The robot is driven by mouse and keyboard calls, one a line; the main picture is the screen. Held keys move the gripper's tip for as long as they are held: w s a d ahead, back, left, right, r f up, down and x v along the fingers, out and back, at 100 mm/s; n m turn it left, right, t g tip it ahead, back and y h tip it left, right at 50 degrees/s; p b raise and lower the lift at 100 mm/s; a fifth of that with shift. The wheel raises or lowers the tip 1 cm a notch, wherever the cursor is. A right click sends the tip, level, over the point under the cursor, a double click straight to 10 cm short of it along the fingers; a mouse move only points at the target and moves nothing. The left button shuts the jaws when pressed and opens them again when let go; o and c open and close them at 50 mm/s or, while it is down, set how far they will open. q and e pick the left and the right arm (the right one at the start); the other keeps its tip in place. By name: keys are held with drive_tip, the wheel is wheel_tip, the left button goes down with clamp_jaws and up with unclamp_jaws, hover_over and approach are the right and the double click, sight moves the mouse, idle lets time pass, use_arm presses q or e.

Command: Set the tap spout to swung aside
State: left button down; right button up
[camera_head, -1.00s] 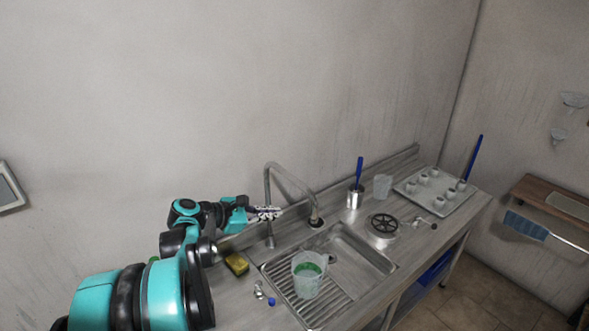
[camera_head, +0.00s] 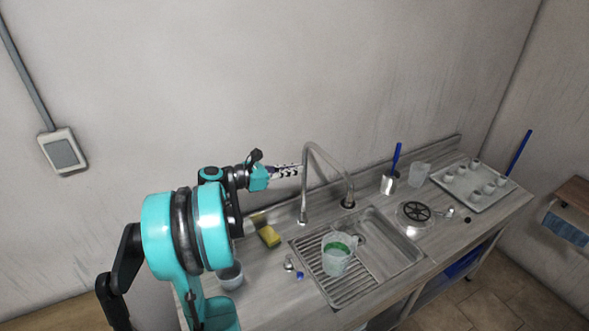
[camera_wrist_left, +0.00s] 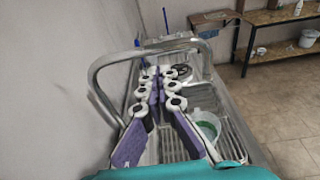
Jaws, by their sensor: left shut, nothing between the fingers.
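The tap spout (camera_head: 327,154) is a grey metal arch behind the sink. In the left wrist view the tap (camera_wrist_left: 99,82) arches around and beyond the purple-padded fingers (camera_wrist_left: 162,78). My right gripper is not in view.
A jug with green liquid (camera_head: 338,262) stands on the sink's drainer (camera_head: 349,291). A yellow sponge (camera_head: 269,236) lies left of the sink. A metal holder with a blue brush (camera_head: 389,183), a clear cup (camera_head: 419,175) and a tray of small cups (camera_head: 466,203) stand to the right. The wall is close behind.

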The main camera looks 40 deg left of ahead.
sight(331, 164)
use_arm(q)
drive_tip(key=x, duration=1)
drive_tip(key=shift+w+d+f+p, duration=0.1)
drive_tip(key=shift+w+p, duration=0.3)
drive_tip(key=shift+w+d, duration=0.1)
